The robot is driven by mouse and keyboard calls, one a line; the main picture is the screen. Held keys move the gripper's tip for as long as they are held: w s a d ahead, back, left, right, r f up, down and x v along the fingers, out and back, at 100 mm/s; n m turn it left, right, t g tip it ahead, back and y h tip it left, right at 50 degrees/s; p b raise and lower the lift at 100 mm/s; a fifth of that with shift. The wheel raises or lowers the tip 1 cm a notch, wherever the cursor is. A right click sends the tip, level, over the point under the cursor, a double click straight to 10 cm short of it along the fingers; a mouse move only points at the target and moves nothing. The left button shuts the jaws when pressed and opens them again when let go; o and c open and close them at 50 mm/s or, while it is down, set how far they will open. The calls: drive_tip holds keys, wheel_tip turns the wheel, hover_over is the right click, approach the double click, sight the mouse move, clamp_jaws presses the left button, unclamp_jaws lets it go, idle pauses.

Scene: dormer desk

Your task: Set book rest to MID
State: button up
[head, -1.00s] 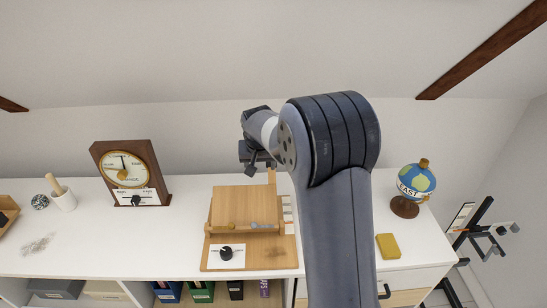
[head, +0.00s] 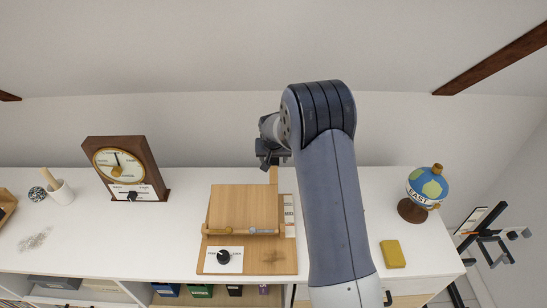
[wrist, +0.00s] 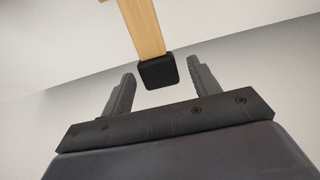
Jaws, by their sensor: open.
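The wooden book rest (head: 242,207) stands on a wooden base on the white desk, in the middle of the head view. Its sloped panel has a ledge along the front. An upright wooden bar (head: 273,175) rises at its back right; a wooden bar with a black tip (wrist: 158,71) shows in the wrist view. A label strip (head: 289,215) runs along the right side, too small to read surely. My gripper (head: 273,160) is over the bar's top end. In the wrist view my gripper (wrist: 163,82) is open, with the black tip between its fingers, not clamped.
A black knob (head: 223,257) on a white plate is at the base's front left. A wooden clock (head: 125,168) and a cup (head: 61,192) stand left. A yellow block (head: 392,254) and a globe (head: 427,187) stand right. Desk between clock and book rest is clear.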

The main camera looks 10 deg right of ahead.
drive_tip(key=shift+c, duration=0.5)
clamp_jaws()
drive_tip(key=shift+s+r+b, duration=0.1)
drive_tip(key=shift+b, duration=0.45)
drive_tip(key=shift+s+a+r+b, duration=0.1)
drive_tip(key=shift+s+r+b, duration=0.1)
drive_tip(key=shift+b, duration=0.3)
drive_tip(key=s+r+t+b, duration=0.1)
drive_tip(key=b, duration=0.1)
drive_tip(key=s+r+t+b, duration=0.1)
drive_tip(key=r+b, duration=0.1)
drive_tip(key=b, duration=0.1)
drive_tip(key=shift+a, duration=0.2)
drive_tip(key=s+r, duration=0.1)
drive_tip(key=s+r+b, duration=0.1)
drive_tip(key=r, duration=0.1)
drive_tip(key=shift+s+a+h, duration=0.2)
drive_tip(key=shift+h, duration=0.1)
drive_tip(key=shift+f, duration=0.1)
